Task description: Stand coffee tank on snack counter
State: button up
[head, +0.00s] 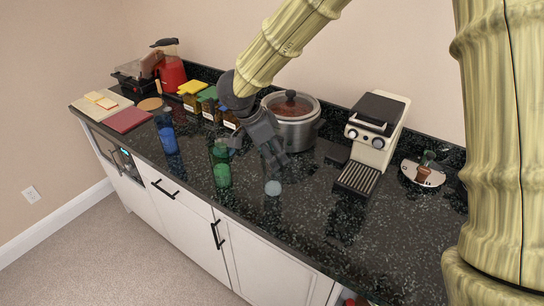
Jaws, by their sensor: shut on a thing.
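My gripper (277,163) points down over the middle of the dark speckled counter (310,215), in front of the slow cooker. It is shut on what appears to be the coffee tank (272,188), of which only a small pale round part shows clearly, just below the fingers. The rest of it is see-through or hidden by the gripper. I cannot tell whether it touches the counter top.
A green bottle (221,165) stands close left, a blue bottle (166,135) farther left. Behind are a slow cooker (296,130), several lidded jars (208,105) and a coffee machine (372,137). A red blender (171,73) is far left. The front right counter is clear.

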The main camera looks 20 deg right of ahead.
notch_tip(320, 180, down, 2)
jog(key=shift+f, duration=0.15)
jog(key=o, duration=1.4)
jog(key=shift+s, duration=0.1)
jog(key=shift+o, duration=0.2)
jog(key=b+v, duration=0.1)
jog(key=v, duration=1.1)
jog(key=shift+a, duration=0.1)
